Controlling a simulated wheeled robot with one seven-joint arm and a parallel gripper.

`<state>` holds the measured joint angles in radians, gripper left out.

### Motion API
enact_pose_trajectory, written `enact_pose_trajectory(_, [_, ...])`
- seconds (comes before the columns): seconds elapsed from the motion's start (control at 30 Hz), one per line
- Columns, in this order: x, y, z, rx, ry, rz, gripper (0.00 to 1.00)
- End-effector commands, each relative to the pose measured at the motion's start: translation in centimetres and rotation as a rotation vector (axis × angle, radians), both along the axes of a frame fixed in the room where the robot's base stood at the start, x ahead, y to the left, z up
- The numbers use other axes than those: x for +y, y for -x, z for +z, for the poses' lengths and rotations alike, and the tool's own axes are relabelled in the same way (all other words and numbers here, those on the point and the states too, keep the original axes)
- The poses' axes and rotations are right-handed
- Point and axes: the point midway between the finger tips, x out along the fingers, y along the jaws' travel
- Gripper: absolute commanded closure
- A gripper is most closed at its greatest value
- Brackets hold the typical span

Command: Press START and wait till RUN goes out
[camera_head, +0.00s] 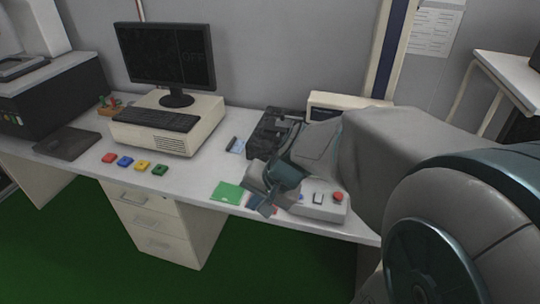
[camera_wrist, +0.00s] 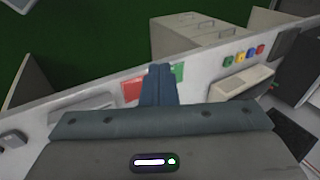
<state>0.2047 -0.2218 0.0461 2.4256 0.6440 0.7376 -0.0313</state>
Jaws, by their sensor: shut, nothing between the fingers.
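A pale control box (camera_head: 320,211) sits near the front edge of the desk, with a red round button (camera_head: 338,196), a rocker-like switch (camera_head: 318,198) and a small blue button (camera_head: 300,197) on top. No START or RUN lettering is legible, and I cannot tell whether any lamp is lit. My gripper (camera_head: 265,206) is just left of this box, pointing down toward the desk's front edge. In the wrist view its fingers (camera_wrist: 156,74) are together and empty, in front of a red card (camera_wrist: 132,91) and a green card (camera_wrist: 178,73). My arm hides part of the desk behind the box.
The green card (camera_head: 228,192) lies left of my gripper. A black device (camera_head: 272,130) stands behind. Red, blue, yellow and green blocks (camera_head: 142,164) lie further left, before a computer (camera_head: 165,127) with keyboard and monitor (camera_head: 165,54). Drawers (camera_head: 155,220) stand below. The desk between blocks and green card is clear.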

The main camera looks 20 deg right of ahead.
Motion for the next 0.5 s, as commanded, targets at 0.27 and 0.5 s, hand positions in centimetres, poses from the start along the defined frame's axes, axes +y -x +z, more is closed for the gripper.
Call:
enact_pose_trajectory(0.27, [-4.9, -9.2, -1.8, 0.0, -0.354, -0.561, 1.0])
enact_pose_trajectory(0.5, [-13.0, -14.1, -5.4, 0.011, -0.578, -1.073, 1.0])
